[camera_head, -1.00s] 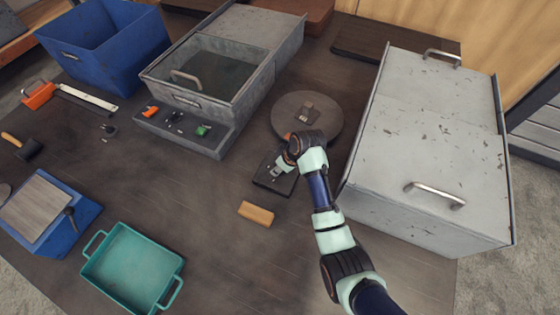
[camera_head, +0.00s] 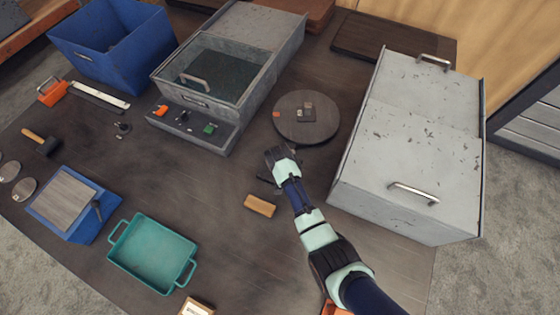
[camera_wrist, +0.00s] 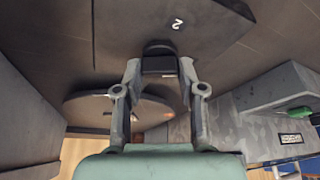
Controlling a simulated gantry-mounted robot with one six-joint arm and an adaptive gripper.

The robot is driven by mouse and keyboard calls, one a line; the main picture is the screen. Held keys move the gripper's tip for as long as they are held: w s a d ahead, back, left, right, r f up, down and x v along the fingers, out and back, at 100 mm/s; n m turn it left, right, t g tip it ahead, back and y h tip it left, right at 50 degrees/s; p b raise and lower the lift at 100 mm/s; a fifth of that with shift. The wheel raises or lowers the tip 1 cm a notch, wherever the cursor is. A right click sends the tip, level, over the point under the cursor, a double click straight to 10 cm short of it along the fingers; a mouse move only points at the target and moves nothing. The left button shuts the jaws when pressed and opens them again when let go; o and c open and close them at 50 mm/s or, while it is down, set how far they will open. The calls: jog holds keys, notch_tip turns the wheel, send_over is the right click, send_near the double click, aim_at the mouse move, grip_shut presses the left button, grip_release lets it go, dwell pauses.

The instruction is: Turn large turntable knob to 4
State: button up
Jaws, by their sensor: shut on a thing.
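The turntable (camera_head: 300,130) is a dark grey round disc at the centre right in the head view. It also shows behind my fingers in the wrist view (camera_wrist: 90,110). The dark knob (camera_wrist: 158,46) stands on a dark control panel (camera_wrist: 120,35) in the wrist view. A white "2" is printed beside it on the panel. My gripper (camera_wrist: 160,66) is shut on the knob, with a finger on each side. In the head view my wrist covers the knob and most of the panel. No "4" or pointer mark is visible.
A grey metal cabinet (camera_head: 405,160) stands close on the right. A grey open box (camera_head: 215,85) with a front control strip stands to the left. A tan block (camera_head: 259,205) lies near my arm. A teal tray (camera_head: 150,255) is at the lower left.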

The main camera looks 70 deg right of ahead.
jog(key=m+g, duration=0.1)
jog(key=m, duration=0.3)
jog(key=shift+w+m+g, duration=0.1)
jog(key=shift+m+g, duration=0.2)
jog(key=shift+g, duration=0.1)
dwell(0.4)
jog(key=o, duration=1.1)
jog(key=shift+o, duration=0.2)
jog(key=v, duration=1.2)
jog(key=shift+a, duration=0.1)
